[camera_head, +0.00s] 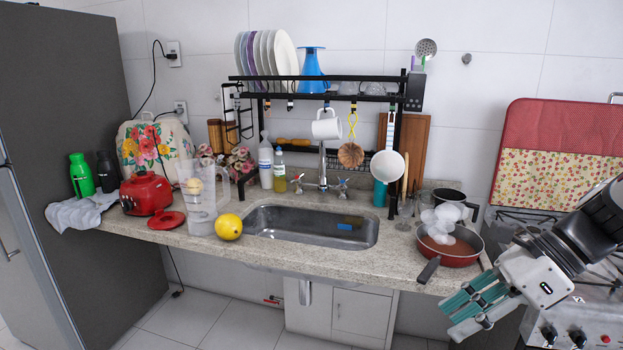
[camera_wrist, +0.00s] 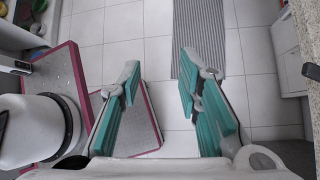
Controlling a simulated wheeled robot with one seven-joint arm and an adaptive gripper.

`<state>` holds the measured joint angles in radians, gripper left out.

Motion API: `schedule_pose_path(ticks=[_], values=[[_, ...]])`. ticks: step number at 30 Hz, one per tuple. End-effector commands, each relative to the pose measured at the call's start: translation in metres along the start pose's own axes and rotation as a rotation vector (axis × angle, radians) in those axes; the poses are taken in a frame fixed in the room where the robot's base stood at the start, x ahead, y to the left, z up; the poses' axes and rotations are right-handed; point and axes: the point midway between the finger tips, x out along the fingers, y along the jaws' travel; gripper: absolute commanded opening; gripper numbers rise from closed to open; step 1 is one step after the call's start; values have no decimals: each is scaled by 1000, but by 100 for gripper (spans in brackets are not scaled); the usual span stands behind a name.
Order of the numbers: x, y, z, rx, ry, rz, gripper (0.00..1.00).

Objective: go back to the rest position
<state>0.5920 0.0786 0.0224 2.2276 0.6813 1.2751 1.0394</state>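My gripper (camera_head: 470,315) is at the lower right in the head view, in front of the counter's right end and the stove. In the wrist view its two teal-padded fingers (camera_wrist: 158,90) are spread apart, with only floor visible between them. It holds nothing. My arm comes in from the right edge of the head view.
The red pan (camera_head: 462,250) stands on the counter's right end, its handle (camera_head: 428,270) pointing toward the front edge near my gripper. The stove (camera_head: 575,320) is behind my gripper. A sink (camera_head: 310,228) and black rack (camera_head: 330,78) are further left. A striped mat (camera_wrist: 205,35) lies on the floor.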

Motion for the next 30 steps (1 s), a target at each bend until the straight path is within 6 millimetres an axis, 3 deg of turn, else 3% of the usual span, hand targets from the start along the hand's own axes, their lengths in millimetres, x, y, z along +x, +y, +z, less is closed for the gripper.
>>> schedule_pose_path(ticks=[3, 9, 18, 24, 30], values=[[0, 37, 14, -327, 152, 12, 32], [-6, 88, 20, -881, 393, 57, 32], [-28, 136, 18, -1656, 729, 162, 32], [-38, 147, 16, -1932, 860, 214, 32], [-40, 148, 16, -1989, 890, 228, 32]])
